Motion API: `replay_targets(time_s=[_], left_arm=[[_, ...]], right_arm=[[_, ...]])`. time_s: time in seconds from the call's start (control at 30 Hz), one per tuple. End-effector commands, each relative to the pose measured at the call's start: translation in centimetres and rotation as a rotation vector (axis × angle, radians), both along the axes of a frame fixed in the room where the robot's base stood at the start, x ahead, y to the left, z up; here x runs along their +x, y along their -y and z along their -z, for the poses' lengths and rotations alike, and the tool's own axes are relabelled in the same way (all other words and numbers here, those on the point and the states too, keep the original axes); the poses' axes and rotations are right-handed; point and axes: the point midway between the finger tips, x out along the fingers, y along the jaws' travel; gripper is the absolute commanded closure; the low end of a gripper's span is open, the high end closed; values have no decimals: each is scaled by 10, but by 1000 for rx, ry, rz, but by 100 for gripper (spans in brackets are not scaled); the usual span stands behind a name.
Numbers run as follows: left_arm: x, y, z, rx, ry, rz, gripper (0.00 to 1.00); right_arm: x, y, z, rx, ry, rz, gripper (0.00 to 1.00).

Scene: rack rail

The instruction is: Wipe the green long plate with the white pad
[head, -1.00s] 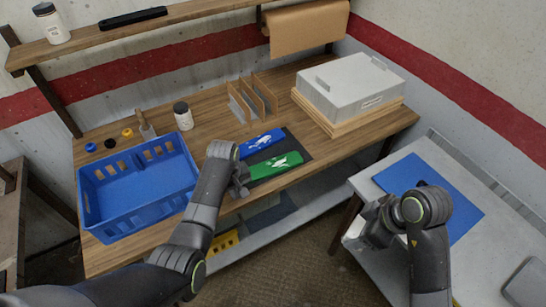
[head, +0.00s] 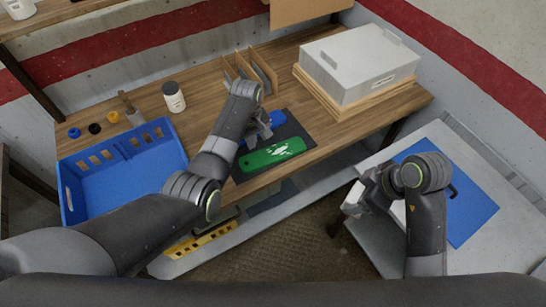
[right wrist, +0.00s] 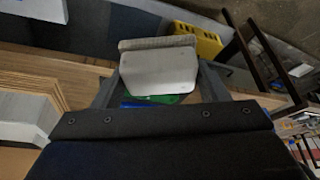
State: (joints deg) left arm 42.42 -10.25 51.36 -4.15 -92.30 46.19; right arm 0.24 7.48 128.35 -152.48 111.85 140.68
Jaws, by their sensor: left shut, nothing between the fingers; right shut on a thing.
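The green long plate (head: 272,153) with a white mark lies on a dark mat (head: 296,131) at the table's front edge. A blue plate (head: 278,117) lies behind it, partly hidden by my left gripper (head: 265,132). My left gripper is shut and empty, just above the plates; I cannot tell whether it touches them. My right gripper (head: 359,198) is shut on the white pad (right wrist: 160,72), away from the mat, in front of the side table. Part of the green plate (right wrist: 168,98) shows beyond the pad in the right wrist view.
A blue crate (head: 120,180) stands at the table's left. A white jar (head: 174,97), upright dividers (head: 250,68) and a grey box (head: 360,62) stand further back. The side table at right has a blue mat (head: 455,205). A yellow strip (head: 200,240) is low in front.

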Motion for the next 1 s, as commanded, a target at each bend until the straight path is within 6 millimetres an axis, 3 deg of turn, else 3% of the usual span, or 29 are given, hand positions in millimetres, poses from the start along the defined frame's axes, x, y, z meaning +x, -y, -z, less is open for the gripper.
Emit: replay_targets(time_s=[0.03, 0.23, 1.0], left_arm=[[0, 0, 11, 0, 0, 0, 100], [0, 0, 22, 0, 1, 0, 100], [0, 0, 22, 0, 0, 0, 100]], right_arm=[[0, 0, 11, 0, 0, 0, 55], [0, 0, 24, 1, 1, 0, 55], [0, 0, 24, 0, 0, 0, 55]])
